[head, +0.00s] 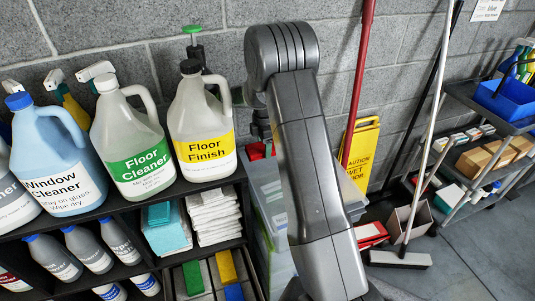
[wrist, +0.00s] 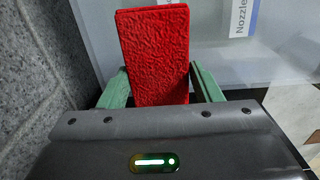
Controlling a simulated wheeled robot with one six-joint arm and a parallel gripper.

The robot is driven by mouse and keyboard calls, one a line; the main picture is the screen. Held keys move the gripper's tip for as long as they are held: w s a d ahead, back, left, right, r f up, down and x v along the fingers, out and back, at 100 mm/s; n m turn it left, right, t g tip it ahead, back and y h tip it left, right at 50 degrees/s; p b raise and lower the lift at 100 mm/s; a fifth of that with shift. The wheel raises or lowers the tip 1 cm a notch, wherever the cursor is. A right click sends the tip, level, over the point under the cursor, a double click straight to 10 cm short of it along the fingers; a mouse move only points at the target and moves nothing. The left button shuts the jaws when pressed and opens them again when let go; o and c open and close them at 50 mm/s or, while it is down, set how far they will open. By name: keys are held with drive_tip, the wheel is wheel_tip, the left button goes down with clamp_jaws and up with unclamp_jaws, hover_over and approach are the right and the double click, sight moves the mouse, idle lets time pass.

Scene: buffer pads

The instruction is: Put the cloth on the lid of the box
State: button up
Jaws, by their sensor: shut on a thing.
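A red folded cloth (wrist: 155,55) with a wrinkled surface stands upright between the green fingers of my gripper (wrist: 158,88) in the wrist view. My gripper is shut on it. In the head view the red cloth (head: 257,151) shows just left of my arm, over the back of a translucent box. The box's pale lid (head: 268,184) is partly covered by my arm. In the wrist view a pale translucent surface with a "Nozzle" label (wrist: 243,18) lies beyond the cloth. I cannot tell whether the cloth touches the lid. My fingers are mostly hidden in the head view.
A dark shelf on the left holds large jugs, including floor finish (head: 203,150), with folded white cloths (head: 215,215) and teal cloths (head: 168,230) below. A grey block wall is behind. A yellow caution sign (head: 361,150), broom (head: 400,258) and cart (head: 490,130) stand right.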

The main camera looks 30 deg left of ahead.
drive_tip(key=shift+f, duration=1.9)
drive_tip(key=shift+f, duration=0.25)
drive_tip(key=o, duration=1)
drive_tip(key=shift+r, duration=0.1)
drive_tip(key=shift+c, duration=0.2)
wheel_tip(320, 180, up, 12)
drive_tip(key=shift+r+b, duration=0.15)
drive_tip(key=shift+b, duration=0.15)
